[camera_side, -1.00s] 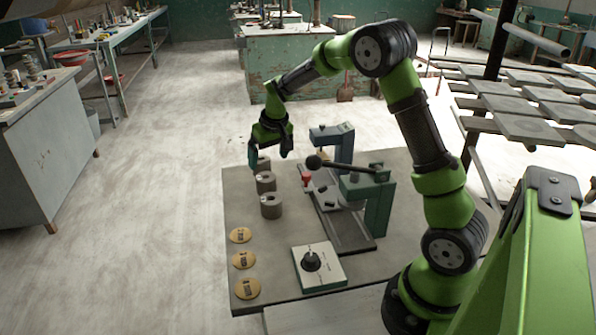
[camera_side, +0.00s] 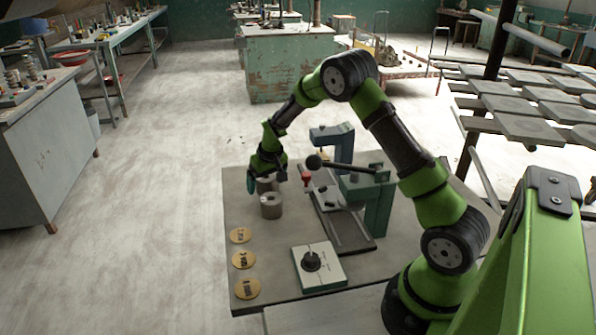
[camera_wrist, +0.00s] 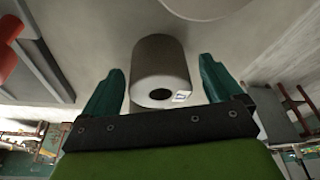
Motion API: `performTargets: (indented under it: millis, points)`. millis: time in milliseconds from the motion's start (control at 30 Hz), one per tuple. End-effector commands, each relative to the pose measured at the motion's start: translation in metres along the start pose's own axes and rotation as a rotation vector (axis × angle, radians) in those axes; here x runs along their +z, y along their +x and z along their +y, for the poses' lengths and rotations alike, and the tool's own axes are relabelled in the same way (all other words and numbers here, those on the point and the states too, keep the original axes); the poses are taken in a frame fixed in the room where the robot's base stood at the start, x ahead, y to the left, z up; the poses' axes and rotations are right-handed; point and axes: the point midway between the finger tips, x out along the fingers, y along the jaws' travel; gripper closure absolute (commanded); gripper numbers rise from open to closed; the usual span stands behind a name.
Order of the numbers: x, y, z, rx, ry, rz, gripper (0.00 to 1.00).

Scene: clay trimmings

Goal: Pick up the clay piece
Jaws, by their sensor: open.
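In the wrist view, a clay piece (camera_wrist: 160,65) with a small white tag lies between the two teal fingers of my gripper (camera_wrist: 161,64). A narrow gap shows on each side, so the fingers are open and not closed on it.
A teal clamp-like fixture with a black-knobbed lever (camera_side: 314,162) stands close right of the pieces, with a red part (camera_side: 306,179) beside it. A dial box (camera_side: 318,267) and brass discs (camera_side: 243,260) lie nearer the front. Bare board shows between them.

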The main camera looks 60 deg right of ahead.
Motion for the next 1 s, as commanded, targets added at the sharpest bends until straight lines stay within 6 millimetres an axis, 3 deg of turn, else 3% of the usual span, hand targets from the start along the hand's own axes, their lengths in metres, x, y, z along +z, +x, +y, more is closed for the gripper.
performTargets:
  millis: [67,500,767,1000]
  points:
    - [0.000,0.000,0.000,0.000,0.000,0.000,0.07]
    - [0.000,-0.001,0.000,0.000,0.000,0.000,0.74]
    - [-0.002,-0.004,0.000,0.000,0.000,0.003,0.74]
    - [-0.014,-0.042,0.000,-0.001,-0.001,0.007,0.74]
